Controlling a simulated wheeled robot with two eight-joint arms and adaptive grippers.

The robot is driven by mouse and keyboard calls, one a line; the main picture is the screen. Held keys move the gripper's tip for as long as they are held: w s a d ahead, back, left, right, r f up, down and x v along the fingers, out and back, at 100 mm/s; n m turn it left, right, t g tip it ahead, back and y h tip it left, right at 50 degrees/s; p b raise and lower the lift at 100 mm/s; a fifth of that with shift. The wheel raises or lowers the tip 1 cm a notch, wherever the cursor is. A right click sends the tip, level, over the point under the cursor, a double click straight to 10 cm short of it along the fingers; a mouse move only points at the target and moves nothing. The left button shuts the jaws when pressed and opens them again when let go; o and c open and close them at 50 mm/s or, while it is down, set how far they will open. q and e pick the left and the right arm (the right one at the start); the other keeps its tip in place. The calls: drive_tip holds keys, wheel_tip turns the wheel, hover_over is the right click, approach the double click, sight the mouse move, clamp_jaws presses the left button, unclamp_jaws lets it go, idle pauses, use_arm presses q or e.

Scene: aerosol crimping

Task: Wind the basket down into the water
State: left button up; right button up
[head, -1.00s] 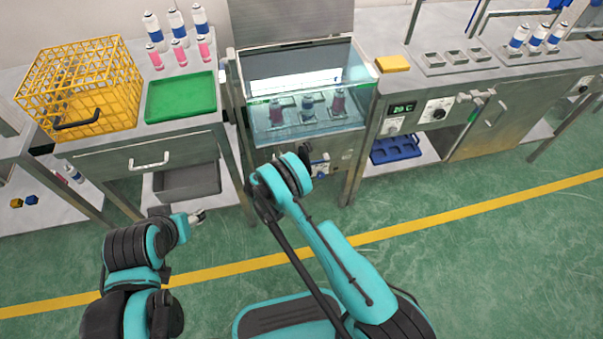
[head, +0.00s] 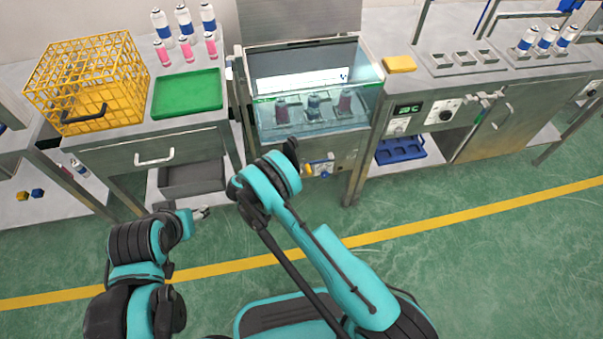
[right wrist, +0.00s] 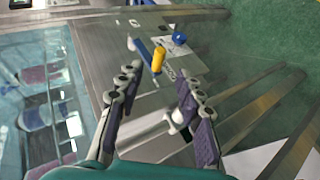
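The glass-walled water tank (head: 374,100) stands at the centre bench. A grey holder inside it, apparently the basket, carries three cans (head: 344,103); how deep they sit in the water is unclear. On the tank's front panel is a yellow handle (head: 308,170), beside blue parts. In the right wrist view the yellow handle (right wrist: 158,60) shows just beyond my right gripper (right wrist: 159,76), whose fingers are apart and empty. In the head view my right arm mostly hides that gripper. My left gripper (head: 203,212) is small, low in front of the left bench, away from the tank.
A yellow wire basket (head: 128,75) with a black handle and a green tray (head: 187,93) sit on the left bench, with several cans behind. A yellow block (head: 399,64) lies right of the tank. A blue tray (head: 400,150) is under the right bench. The tank's glass edge is close to my right gripper.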

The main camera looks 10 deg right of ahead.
drive_tip(key=shift+v, duration=1.7)
drive_tip(key=s+d+r+y, duration=0.2)
drive_tip(key=d+r+y, duration=0.15)
drive_tip(key=r, duration=0.75)
drive_tip(key=s+d+r+y, duration=0.15)
drive_tip(key=d+r, duration=0.25)
drive_tip(key=r, duration=0.8)
drive_tip(key=s+d+r+m+t+y, duration=0.1)
drive_tip(key=s+r, duration=0.3)
drive_tip(key=s, duration=0.6)
drive_tip(key=s+d+r+m+y, duration=0.1)
drive_tip(key=s+r+y, duration=0.3)
drive_tip(key=s, duration=0.7)
drive_tip(key=shift+s+d+t+y, duration=0.3)
drive_tip(key=shift+d+t, duration=0.1)
idle(0.7)
